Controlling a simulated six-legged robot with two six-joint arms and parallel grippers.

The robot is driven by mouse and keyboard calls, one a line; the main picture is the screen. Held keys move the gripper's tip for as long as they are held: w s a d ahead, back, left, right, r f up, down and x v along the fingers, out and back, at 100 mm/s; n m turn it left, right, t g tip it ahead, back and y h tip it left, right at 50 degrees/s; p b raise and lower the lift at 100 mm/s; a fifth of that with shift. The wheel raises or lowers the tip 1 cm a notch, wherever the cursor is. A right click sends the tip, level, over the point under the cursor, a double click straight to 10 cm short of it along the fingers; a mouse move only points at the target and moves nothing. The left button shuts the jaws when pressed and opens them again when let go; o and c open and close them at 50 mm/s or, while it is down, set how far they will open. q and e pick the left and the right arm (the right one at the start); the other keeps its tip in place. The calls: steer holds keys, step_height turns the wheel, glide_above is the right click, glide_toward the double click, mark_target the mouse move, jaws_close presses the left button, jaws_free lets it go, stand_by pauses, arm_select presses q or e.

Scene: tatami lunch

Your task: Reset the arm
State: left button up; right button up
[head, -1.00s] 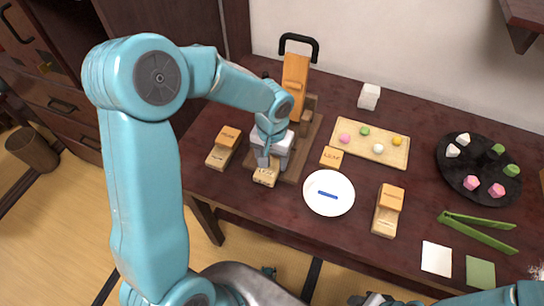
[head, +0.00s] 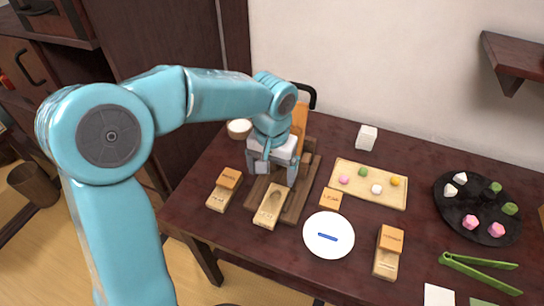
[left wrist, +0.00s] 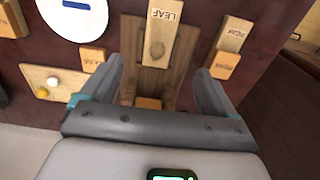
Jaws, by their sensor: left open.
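My left gripper (head: 272,172) is open and empty, above the dark wooden press stand (head: 297,203). The pale wooden mould block (head: 269,206), with a leaf-shaped hollow, lies on the front of the stand, just in front of the fingers and apart from them. In the left wrist view, the gripper (left wrist: 160,72) has its fingers spread, and the mould block (left wrist: 159,45) marked LEAF lies beyond them on the stand (left wrist: 132,52). The stand's orange lever (head: 299,117) is partly hidden behind my left wrist. My right gripper is not in view.
A two-part mould (head: 222,190) stands left of the press, another (head: 388,253) to the right. A white plate (head: 318,250) with a blue stick, a sweets board (head: 365,199), a black plate (head: 457,222), and green tongs (head: 480,273) lie right. A white bowl (head: 239,129) stands behind.

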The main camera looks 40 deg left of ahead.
arm_select(q)
steer(key=shift+r, duration=1.8)
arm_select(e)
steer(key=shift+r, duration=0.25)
arm_select(q)
steer(key=shift+s, duration=0.1)
